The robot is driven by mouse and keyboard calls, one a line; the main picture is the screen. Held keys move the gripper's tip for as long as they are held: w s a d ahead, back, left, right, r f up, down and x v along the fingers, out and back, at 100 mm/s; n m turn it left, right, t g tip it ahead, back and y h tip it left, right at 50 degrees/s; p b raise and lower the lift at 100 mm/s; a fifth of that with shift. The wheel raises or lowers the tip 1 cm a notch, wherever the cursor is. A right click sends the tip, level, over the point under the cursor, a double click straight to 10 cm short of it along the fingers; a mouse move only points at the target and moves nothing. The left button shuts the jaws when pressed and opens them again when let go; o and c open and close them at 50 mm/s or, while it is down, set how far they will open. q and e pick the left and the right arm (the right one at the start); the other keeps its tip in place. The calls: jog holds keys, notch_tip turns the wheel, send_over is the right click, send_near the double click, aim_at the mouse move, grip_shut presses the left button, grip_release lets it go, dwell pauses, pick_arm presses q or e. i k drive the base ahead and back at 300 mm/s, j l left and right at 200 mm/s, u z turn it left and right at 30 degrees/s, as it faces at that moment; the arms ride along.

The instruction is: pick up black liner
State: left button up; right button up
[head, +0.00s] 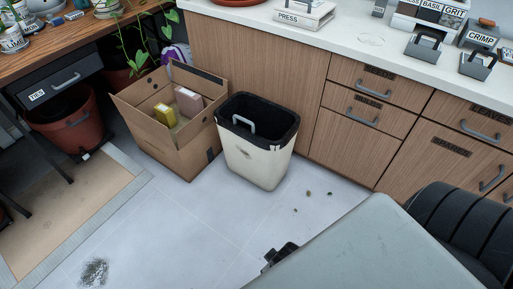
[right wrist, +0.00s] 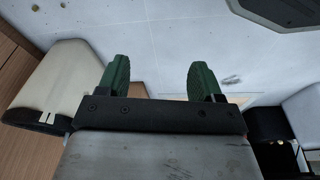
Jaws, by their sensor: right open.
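The black liner (head: 262,113) sits inside a cream-white bin (head: 256,165) on the floor against the wooden cabinets. Its dark edge lines the bin's rim, and a grey handle (head: 243,123) shows inside its mouth. In the right wrist view the bin (right wrist: 65,75) is at the left, with a dark rim at its lower end. My right gripper (right wrist: 160,80) is open and empty, its two green fingers apart over the floor. In the head view only a dark part of it shows beyond my grey arm, in front of the bin and apart from it. My left gripper is out of view.
An open cardboard box (head: 172,140) with yellow and pink blocks stands close left of the bin. Wooden drawers (head: 367,105) are behind and right. Small bits (head: 308,193) lie on the floor. A black seat (head: 465,225) is at the right.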

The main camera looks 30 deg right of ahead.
aim_at(262, 123)
jog(key=z, duration=1.05)
